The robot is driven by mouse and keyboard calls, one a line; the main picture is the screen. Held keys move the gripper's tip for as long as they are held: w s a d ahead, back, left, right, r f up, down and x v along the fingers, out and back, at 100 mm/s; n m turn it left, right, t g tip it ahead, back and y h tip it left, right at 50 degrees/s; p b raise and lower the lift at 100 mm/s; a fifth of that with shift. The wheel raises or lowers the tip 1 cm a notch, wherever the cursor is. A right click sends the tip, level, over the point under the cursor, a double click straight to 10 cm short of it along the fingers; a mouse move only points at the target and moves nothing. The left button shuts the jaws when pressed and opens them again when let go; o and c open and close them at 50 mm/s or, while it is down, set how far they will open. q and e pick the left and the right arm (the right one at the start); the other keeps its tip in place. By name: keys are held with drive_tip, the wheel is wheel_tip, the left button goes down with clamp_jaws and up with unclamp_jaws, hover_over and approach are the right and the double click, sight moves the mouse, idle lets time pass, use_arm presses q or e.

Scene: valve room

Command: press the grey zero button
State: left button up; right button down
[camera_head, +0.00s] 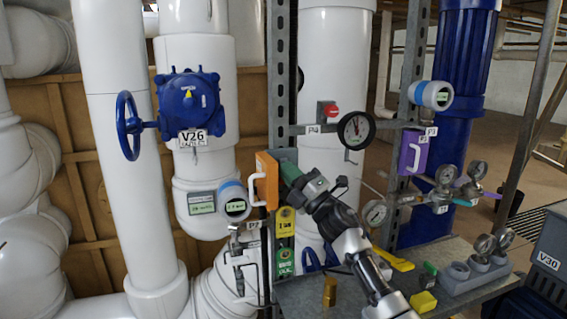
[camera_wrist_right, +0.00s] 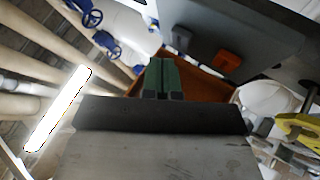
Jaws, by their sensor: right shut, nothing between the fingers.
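My right gripper (camera_head: 288,170) has green fingers, and they are closed together and empty. In the head view its tips are beside a grey plate (camera_head: 286,154), just right of an orange box with a white handle (camera_head: 267,182). In the right wrist view the closed green fingers (camera_wrist_right: 160,72) point up toward a grey panel (camera_wrist_right: 205,38). That panel carries a dark round spot (camera_wrist_right: 181,38), which may be the grey button, and an orange block (camera_wrist_right: 226,63). No zero marking is readable. I cannot tell whether the fingertips touch the panel. My left gripper is not in view.
Yellow (camera_head: 285,222) and green (camera_head: 285,262) tags hang below the fingers. A grey shelf (camera_head: 318,298) with small items lies under the arm.

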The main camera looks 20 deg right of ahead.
drive_tip(key=s+p, duration=0.2)
drive_tip(key=s, duration=0.2)
drive_tip(key=shift+s+d, duration=0.1)
drive_tip(key=shift+s, duration=0.3)
idle(0.4)
